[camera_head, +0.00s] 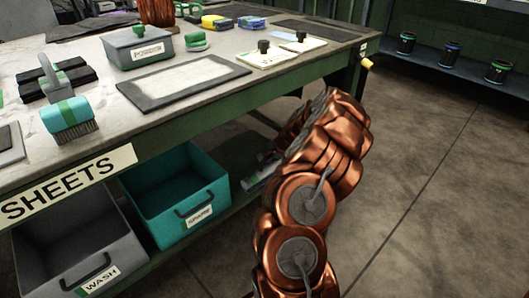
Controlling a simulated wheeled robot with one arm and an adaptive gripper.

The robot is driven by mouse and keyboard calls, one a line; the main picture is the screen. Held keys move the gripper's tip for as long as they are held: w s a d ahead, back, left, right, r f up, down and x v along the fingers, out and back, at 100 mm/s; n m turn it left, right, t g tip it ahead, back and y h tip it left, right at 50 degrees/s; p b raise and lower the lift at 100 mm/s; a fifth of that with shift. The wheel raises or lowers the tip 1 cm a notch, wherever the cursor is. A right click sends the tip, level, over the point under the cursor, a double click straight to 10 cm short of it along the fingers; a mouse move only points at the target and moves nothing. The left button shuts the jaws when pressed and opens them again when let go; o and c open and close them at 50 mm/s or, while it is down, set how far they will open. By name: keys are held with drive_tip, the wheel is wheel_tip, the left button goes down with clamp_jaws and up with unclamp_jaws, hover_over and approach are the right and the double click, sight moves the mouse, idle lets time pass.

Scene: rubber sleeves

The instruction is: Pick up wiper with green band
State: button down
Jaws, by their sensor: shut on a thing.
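A teal brush-like tool with a green band (68,116), a grey handle and bristles below stands near the left front of the workbench (100,85). It is the clearest green-banded tool in view, but I cannot tell whether it is the wiper. My copper-coloured arm rises at the right front of the bench and bends over toward the bench's right end. My gripper cannot be made out; it seems hidden behind the arm or below the bench edge. Nothing held shows.
A grey lidded box (138,50), a dark-framed white panel (185,82) and two white plates with black knobs (270,60) are on the bench. Below are a teal bin (172,205) and a grey bin (75,255). Banded cups (453,53) stand on the right shelf. The right floor is clear.

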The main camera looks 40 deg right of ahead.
drive_tip(key=s+a+r+p, duration=0.1)
drive_tip(key=s+a+p, duration=0.2)
drive_tip(key=s, duration=0.8)
drive_tip(key=shift+s+r+p, duration=0.15)
drive_tip(key=shift+s+p, duration=0.2)
drive_tip(key=c, duration=1.7)
unclamp_jaws()
drive_tip(key=shift+c, duration=0.2)
clamp_jaws()
drive_tip(key=shift+a, duration=0.15)
